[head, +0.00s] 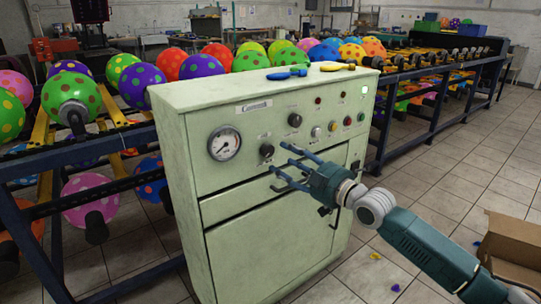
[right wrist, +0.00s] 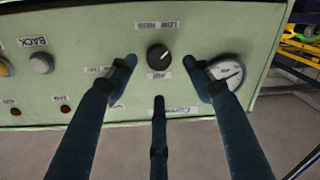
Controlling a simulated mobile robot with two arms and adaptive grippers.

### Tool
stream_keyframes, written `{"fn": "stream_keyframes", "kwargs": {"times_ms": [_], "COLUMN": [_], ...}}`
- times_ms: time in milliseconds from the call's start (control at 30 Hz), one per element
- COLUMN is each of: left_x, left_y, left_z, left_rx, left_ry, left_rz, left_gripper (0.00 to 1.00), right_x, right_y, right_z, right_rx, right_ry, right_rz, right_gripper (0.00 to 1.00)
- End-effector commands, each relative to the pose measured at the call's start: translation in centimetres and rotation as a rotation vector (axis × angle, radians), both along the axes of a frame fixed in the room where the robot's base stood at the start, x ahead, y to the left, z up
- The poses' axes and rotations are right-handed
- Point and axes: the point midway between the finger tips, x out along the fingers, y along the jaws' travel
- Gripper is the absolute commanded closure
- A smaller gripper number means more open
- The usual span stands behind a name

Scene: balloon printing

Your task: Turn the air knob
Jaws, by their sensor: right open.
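The air knob (right wrist: 159,57) is a round black knob with a light pointer mark, on the pale green control panel. It lies between the fingertips in the right wrist view, with a small label that seems to read AIR beside it. In the head view the knob (head: 267,150) sits right of the round gauge (head: 224,143). My right gripper (head: 288,168) has its three dark fingers spread open in front of the panel, just right of and below the knob. The fingers surround the knob in the wrist view without visibly gripping it. My left gripper is out of view.
A second black knob (head: 295,120) and several buttons lie farther right on the panel. Blue (head: 287,73) and yellow (head: 337,66) items lie on the cabinet top. Balloon racks stand behind. A cardboard box (head: 515,245) is on the floor at right.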

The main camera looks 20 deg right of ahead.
Motion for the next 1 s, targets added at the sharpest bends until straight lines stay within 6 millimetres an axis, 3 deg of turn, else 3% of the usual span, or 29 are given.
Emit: {"fn": "stream_keyframes", "kwargs": {"times_ms": [100, 300, 733, 967, 1000], "left_x": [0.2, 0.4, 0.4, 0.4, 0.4], "left_y": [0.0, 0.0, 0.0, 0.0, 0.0], "left_z": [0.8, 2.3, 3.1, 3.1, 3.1], "left_rx": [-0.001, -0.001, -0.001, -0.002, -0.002], "left_ry": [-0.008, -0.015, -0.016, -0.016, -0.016], "left_rz": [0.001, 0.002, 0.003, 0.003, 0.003], "left_gripper": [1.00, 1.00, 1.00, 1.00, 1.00], "right_x": [2.3, 4.9, 5.8, 5.8, 5.8], "right_y": [1.1, 2.2, 2.6, 2.6, 2.6], "right_z": [0.0, -0.1, -0.1, -0.1, -0.1], "right_rx": [0.002, 0.001, -0.001, -0.001, -0.001], "right_ry": [-0.002, 0.000, 0.002, 0.002, 0.002], "right_rz": [0.000, 0.000, 0.000, 0.000, 0.000], "right_gripper": [0.49, 0.49, 0.49, 0.93, 0.94]}}
